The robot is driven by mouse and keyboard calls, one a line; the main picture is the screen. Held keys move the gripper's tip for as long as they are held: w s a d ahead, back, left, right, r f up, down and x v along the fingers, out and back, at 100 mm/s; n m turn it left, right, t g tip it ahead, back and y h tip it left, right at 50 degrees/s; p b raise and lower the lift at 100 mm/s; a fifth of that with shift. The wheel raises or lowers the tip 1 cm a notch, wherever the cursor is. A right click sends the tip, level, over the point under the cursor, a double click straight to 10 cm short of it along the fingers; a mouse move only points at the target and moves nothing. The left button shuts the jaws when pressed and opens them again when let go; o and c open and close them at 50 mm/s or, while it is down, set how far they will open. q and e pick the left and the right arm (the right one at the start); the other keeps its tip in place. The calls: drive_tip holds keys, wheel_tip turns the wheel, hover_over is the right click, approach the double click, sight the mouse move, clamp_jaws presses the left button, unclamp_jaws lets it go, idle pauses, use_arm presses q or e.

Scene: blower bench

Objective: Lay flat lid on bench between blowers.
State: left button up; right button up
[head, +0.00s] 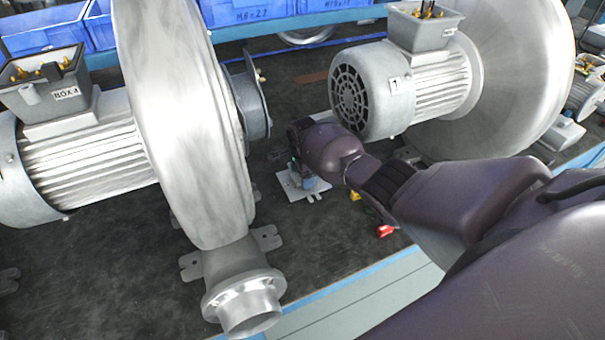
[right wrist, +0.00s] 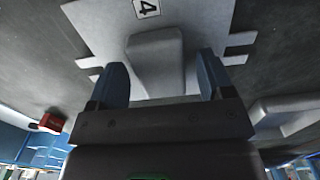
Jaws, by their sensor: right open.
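The flat grey lid (head: 298,187) lies on the dark bench (head: 330,235) between the two blowers. In the right wrist view the lid (right wrist: 95,25) shows a "4" label, side tabs and a raised block in its middle. My right gripper (head: 302,172) is over the lid; in its wrist view the gripper (right wrist: 162,75) is open, with one blue finger on each side of the raised block and gaps between. The left blower (head: 180,100) and the right blower (head: 415,90) stand on either side. My left gripper is out of view.
A red piece (head: 385,231) and a yellow piece (head: 355,195) lie close to the lid, near the bench's front edge. Blue bins (head: 245,12) line the back. The left blower's outlet flange (head: 245,297) juts toward the front edge.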

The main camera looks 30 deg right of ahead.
drive_tip(key=shift+r+p, duration=0.6)
drive_tip(key=shift+r, duration=0.2)
wheel_tip(320, 180, up, 4)
drive_tip(key=p, duration=0.4)
drive_tip(key=shift+f, duration=0.1)
drive_tip(key=shift+r+p, duration=0.75)
drive_tip(key=shift+r, duration=0.05)
drive_tip(key=shift+r+p, duration=0.35)
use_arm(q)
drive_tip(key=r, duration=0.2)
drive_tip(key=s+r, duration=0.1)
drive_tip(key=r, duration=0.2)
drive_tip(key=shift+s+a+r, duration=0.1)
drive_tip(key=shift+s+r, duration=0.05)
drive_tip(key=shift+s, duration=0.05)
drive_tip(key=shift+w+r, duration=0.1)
